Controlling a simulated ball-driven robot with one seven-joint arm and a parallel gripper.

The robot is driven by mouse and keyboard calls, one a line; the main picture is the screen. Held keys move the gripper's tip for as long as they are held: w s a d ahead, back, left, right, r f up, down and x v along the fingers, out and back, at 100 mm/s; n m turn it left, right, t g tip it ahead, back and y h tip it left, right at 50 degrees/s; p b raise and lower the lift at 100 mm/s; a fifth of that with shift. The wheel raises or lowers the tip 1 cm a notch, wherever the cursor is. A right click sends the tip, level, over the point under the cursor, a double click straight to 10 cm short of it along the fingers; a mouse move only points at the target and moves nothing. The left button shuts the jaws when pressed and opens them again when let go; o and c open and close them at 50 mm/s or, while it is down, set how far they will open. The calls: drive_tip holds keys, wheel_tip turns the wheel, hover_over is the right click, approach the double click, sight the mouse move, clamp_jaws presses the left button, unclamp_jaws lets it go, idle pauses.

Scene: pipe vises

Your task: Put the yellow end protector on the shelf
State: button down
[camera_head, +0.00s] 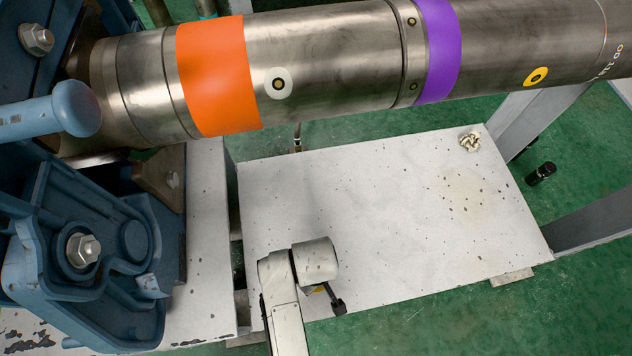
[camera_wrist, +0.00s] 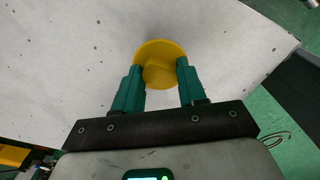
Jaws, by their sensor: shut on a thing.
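The yellow end protector (camera_wrist: 160,62) is a round, flanged cap between the two green fingers of my gripper (camera_wrist: 160,84) in the wrist view. The fingers are shut on it. Behind it in that view is the speckled white shelf (camera_wrist: 75,65); I cannot tell whether the protector touches it. In the head view, the shelf (camera_head: 370,220) lies below the pipe, and my gripper (camera_head: 328,298) is over its front left edge. Only a small bit of yellow (camera_head: 319,289) shows there, the rest hidden by my arm.
A large steel pipe (camera_head: 330,60) with orange and purple bands crosses above the shelf. A blue vise (camera_head: 80,240) stands at left. Most of the shelf is clear. Grey legs (camera_head: 530,110) stand at right.

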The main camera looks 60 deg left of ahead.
drive_tip(key=shift+f, duration=0.1)
drive_tip(key=c, duration=0.6)
unclamp_jaws()
drive_tip(key=shift+c, duration=0.2)
wheel_tip(320, 180, up, 12)
drive_tip(key=p, duration=0.4)
drive_tip(key=shift+p, duration=0.35)
